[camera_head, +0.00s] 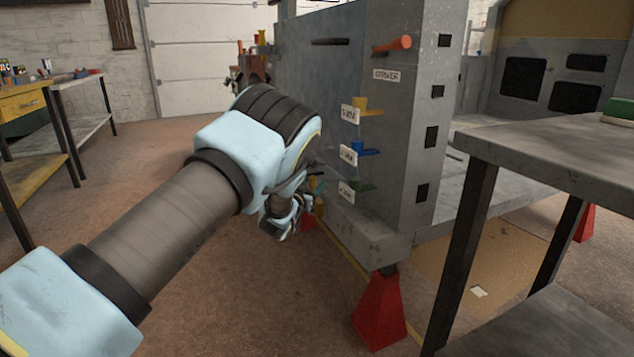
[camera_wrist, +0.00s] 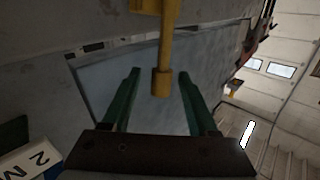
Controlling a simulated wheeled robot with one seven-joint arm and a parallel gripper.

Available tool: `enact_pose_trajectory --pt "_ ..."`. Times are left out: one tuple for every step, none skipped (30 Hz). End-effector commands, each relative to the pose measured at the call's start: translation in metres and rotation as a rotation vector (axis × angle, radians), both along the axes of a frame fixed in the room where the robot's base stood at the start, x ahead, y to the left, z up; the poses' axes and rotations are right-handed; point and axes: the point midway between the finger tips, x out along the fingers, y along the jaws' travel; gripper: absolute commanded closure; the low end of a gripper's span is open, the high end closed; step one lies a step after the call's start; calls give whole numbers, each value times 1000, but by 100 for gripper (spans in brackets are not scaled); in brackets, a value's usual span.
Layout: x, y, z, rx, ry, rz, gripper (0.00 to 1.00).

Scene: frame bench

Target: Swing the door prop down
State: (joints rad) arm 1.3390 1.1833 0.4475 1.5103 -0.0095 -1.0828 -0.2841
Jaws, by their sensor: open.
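A yellow rod with a thicker end (camera_wrist: 162,82), which looks like the door prop, reaches down from the top of the wrist view. My gripper (camera_wrist: 160,73) is open, with one green finger on each side of the rod's end. Gaps show between the rod and both fingers, so it is not gripped. In the head view my gripper (camera_head: 284,218) is low beside the near grey face of the large frame (camera_head: 320,95). My own wrist hides most of the area there, and I cannot make out the whole prop in that view.
The frame face carries an orange handle (camera_head: 392,44) by a STRIKER label, and yellow (camera_head: 366,106), blue (camera_head: 362,148) and green pegs with white labels. A red stand (camera_head: 381,312) supports the frame. A grey table (camera_head: 570,140) is at right. Open floor lies left.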

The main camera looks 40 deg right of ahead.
Motion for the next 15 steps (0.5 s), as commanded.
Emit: enact_pose_trajectory --pt "4 -8 -2 -1 -2 -1 40" --pt "6 -12 -2 -1 0 -1 40" --pt "8 -17 -1 -1 -2 0 40" --pt "10 -21 -1 0 -1 0 40" --pt "11 -24 -1 0 -1 0 40" --pt "13 -27 -1 0 -1 0 40" --pt "14 -30 -1 0 -1 0 40" --pt "15 -31 -1 0 -1 1 40" --pt "16 -34 -1 -1 0 0 40" --pt "16 -35 0 0 0 1 40" --pt "17 -36 0 1 0 1 40" --pt "17 -37 0 0 1 1 40" --pt "17 -37 0 0 1 1 40" --pt "17 -38 0 0 1 1 40" --pt "18 -38 0 0 1 1 40"
